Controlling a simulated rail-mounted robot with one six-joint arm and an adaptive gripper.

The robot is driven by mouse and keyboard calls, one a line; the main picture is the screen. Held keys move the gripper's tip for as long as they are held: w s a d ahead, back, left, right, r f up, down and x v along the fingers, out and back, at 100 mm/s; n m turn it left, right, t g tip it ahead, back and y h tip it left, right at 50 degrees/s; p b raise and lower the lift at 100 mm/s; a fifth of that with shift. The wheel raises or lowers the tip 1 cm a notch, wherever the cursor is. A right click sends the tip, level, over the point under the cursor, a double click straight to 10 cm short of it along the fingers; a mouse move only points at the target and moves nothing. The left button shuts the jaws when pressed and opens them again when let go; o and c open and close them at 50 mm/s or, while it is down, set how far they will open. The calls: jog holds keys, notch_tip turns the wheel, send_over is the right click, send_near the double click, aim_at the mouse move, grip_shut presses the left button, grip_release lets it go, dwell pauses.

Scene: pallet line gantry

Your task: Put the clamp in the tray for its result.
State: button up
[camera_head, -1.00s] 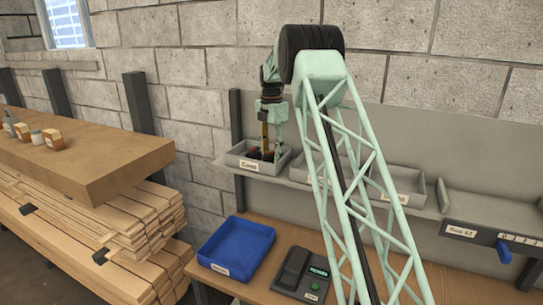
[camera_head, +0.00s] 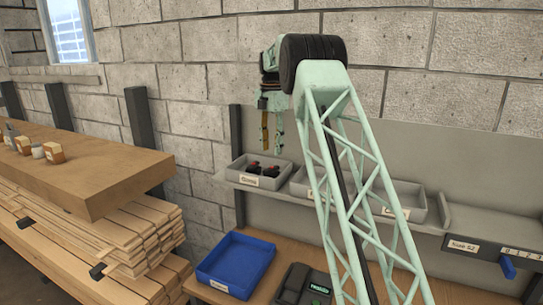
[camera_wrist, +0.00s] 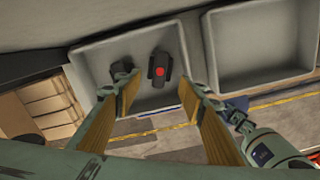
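Two dark clamp-like pieces with red parts (camera_head: 270,171) lie in the left grey bin (camera_head: 236,170) on the wall shelf. In the wrist view, one dark piece with a red round spot (camera_wrist: 160,70) lies in the bin, just beyond the fingertips; another dark piece (camera_wrist: 122,72) is partly behind the left finger. My gripper (camera_head: 272,143) hangs above this bin, clear of it, with its fingers apart. In the wrist view the gripper (camera_wrist: 163,88) is open, with nothing held. A blue tray (camera_head: 237,262) sits empty on the bench below, its label unreadable.
More grey bins (camera_head: 405,205) stand on the shelf to the right, partly behind my arm. A dark device with a green display (camera_head: 304,286) is beside the blue tray. A panel with a blue lever (camera_head: 507,267) is at far right. Stacked boards and a thick wooden top (camera_head: 90,180) are at left.

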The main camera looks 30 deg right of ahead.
jog(key=shift+r, duration=0.8)
jog(key=shift+r, duration=0.1)
